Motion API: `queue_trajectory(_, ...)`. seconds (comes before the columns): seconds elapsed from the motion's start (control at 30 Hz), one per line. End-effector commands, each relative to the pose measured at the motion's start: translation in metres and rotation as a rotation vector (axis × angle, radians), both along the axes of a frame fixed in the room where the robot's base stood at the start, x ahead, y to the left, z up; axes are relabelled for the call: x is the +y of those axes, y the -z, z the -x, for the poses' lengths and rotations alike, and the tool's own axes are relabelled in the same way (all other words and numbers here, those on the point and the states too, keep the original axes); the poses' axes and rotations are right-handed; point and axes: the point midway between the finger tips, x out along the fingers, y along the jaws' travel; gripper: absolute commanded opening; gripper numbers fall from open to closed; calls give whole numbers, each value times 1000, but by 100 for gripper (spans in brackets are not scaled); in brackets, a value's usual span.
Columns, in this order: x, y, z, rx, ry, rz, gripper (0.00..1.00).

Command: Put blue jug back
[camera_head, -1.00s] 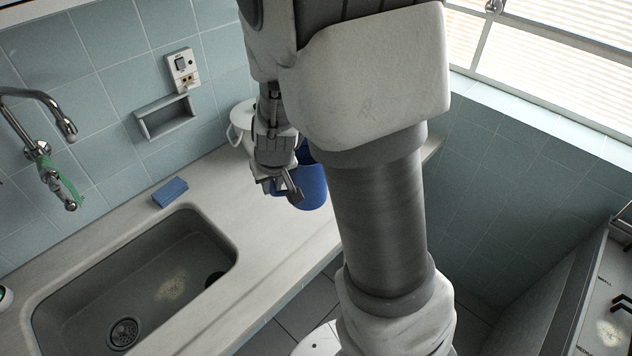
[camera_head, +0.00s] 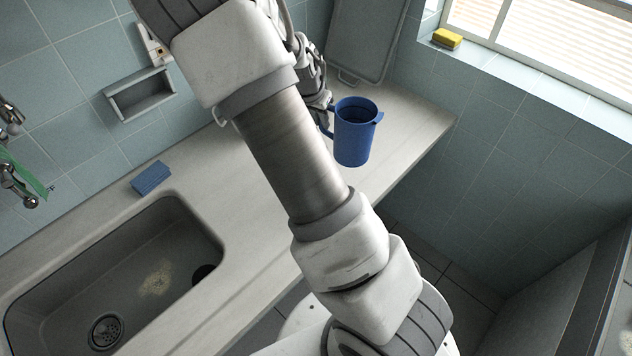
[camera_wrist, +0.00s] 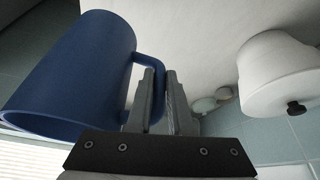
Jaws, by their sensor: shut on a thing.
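The blue jug (camera_head: 355,138) is upright, its open top showing, at the right part of the counter near the front edge in the head view. My gripper (camera_head: 326,108) is at its left side, partly behind my arm. In the wrist view the jug (camera_wrist: 70,80) fills the left side, and my gripper's fingers (camera_wrist: 161,82) are shut on its handle (camera_wrist: 150,62). I cannot tell whether the jug's base touches the counter.
The wrist view shows a white lidded pot (camera_wrist: 272,75) to the right. The counter (camera_head: 415,120) is bare right of the jug. A grey tray (camera_head: 365,40) leans on the back wall. A blue sponge (camera_head: 150,178) lies by the sink (camera_head: 110,270); a yellow sponge (camera_head: 447,38) sits on the windowsill.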

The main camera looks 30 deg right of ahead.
Motion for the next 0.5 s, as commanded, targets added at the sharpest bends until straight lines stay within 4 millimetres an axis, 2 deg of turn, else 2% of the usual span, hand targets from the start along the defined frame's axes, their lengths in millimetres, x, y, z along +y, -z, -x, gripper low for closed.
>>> queue_trajectory(0.03, -15, 7, -5, -1, 71, 6, 0)
queue_trajectory(0.1, -30, 8, -9, -2, 159, 4, 0)
queue_trajectory(0.23, -45, 8, -14, -4, 255, 2, 0)
queue_trajectory(0.37, -40, 12, -20, -2, 283, 0, 0)
queue_trajectory(0.5, -15, 29, -33, 0, 281, 1, 0)
